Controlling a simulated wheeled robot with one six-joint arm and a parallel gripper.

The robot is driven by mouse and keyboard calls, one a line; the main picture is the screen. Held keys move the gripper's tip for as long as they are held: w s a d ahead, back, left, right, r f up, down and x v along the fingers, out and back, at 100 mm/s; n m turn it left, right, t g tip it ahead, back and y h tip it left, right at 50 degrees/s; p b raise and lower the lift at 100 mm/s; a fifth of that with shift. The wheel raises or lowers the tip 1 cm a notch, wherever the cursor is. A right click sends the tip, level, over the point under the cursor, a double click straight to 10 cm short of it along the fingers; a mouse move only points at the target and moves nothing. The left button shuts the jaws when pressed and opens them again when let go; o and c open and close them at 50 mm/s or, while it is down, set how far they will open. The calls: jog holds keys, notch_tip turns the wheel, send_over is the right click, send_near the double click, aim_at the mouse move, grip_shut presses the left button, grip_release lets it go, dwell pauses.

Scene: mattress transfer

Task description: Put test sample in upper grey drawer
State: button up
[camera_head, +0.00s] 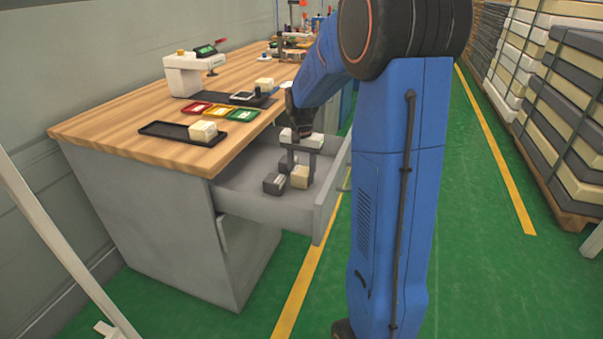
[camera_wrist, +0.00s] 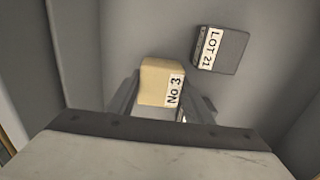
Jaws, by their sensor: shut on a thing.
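The upper grey drawer (camera_head: 262,207) is pulled open under the wooden worktop. My gripper (camera_head: 300,166) reaches down inside it, shut on a beige block, likely the test sample (camera_head: 300,178). In the wrist view the block (camera_wrist: 155,80) sits between the fingers of my gripper (camera_wrist: 160,100) and bears a white label reading "No 3". A dark grey block (camera_head: 274,184) lies on the drawer floor beside it. In the wrist view this grey block (camera_wrist: 228,52) shows a "LOT 21" label. Whether the beige block touches the drawer floor is unclear.
On the worktop (camera_head: 120,130), a black tray (camera_head: 165,130) carries a cream block (camera_head: 203,131). Red, yellow and green trays (camera_head: 218,110) and a white device (camera_head: 183,76) stand behind. Another cream block (camera_head: 264,83) lies further back. The drawer's walls surround my gripper.

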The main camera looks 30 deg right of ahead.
aim_at(301, 170)
jog(key=o, duration=1.1)
notch_tip(301, 170, up, 12)
jog(key=shift+r, duration=0.1)
dwell(0.5)
